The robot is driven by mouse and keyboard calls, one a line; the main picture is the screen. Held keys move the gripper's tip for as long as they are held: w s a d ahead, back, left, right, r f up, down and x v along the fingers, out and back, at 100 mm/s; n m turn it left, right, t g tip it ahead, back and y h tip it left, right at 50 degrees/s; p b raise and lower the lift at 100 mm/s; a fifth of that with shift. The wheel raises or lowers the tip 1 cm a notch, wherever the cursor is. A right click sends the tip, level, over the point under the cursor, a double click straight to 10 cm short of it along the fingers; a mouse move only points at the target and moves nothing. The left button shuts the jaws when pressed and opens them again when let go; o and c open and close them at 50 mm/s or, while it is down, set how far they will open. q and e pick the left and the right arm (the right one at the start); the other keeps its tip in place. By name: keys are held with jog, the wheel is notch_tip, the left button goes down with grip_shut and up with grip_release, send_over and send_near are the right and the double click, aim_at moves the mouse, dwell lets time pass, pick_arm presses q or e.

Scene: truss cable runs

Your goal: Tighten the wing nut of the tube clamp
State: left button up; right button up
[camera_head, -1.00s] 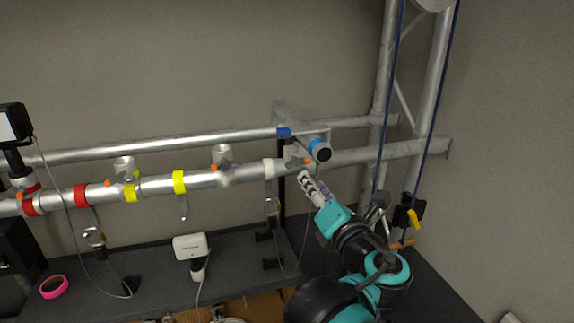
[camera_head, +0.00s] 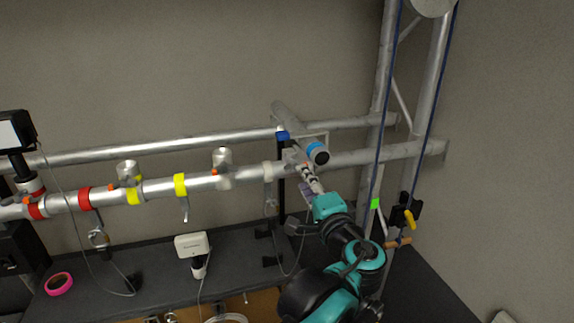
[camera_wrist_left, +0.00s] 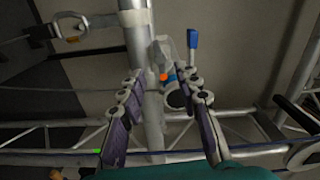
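The tube clamp (camera_head: 291,156) sits on the silver truss tube (camera_head: 345,159), beside a lamp-like cylinder with a blue band (camera_head: 317,149). In the left wrist view its orange wing nut (camera_wrist_left: 164,77) shows between my fingertips, just beyond them. In the head view the nut is hidden or too small to make out behind my fingers. My left gripper (camera_head: 307,170) points up at the clamp from below. In the left wrist view its purple-sided fingers (camera_wrist_left: 161,78) are spread apart, with nothing held. Whether a finger touches the clamp cannot be told. My right gripper is not in view.
More clamps with orange nuts (camera_head: 222,158) (camera_head: 129,172) sit along the tube to the left, with red tape (camera_head: 84,198) and yellow tape (camera_head: 180,184). Blue cables (camera_head: 384,130) hang right of my arm. A white device (camera_head: 191,245) stands below on the dark bench (camera_head: 150,262).

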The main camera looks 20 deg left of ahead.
aim_at(296, 164)
pick_arm(q)
jog(key=p+x, duration=0.1)
jog(key=x, duration=0.6)
jog(key=shift+w+a+p, duration=0.2)
jog(key=shift+p, duration=0.15)
grip_shut()
